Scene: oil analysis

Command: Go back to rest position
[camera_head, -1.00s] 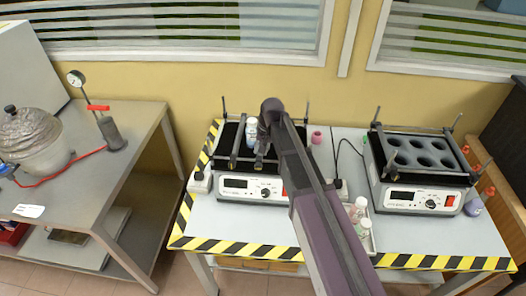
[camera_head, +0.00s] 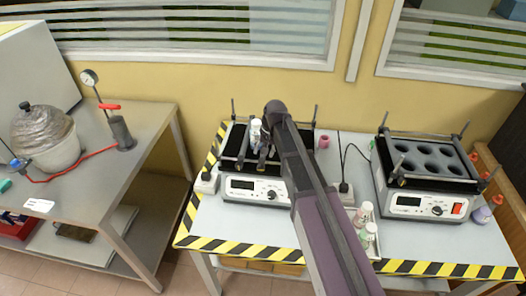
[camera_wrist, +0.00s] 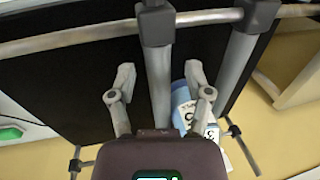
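My gripper (camera_wrist: 158,82) is open and empty in the wrist view, its two fingers spread apart. In the head view my gripper (camera_head: 267,153) is above the left shaker (camera_head: 257,190), at the end of my dark purple arm. A white bottle with a blue label (camera_wrist: 181,104) shows just beside and partly behind the right finger; the fingers are not closed on it. The bottle also shows in the head view (camera_head: 255,130), upright on the left shaker. A grey bar of the shaker (camera_wrist: 159,85) shows between the fingers.
A second shaker (camera_head: 426,206) with round holes stands at right on the table with striped edges (camera_head: 225,248). Small bottles (camera_head: 365,212) stand between the shakers near the front. A grey bench (camera_head: 100,190) at left carries a round vessel (camera_head: 47,145) and a gauge (camera_head: 89,77).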

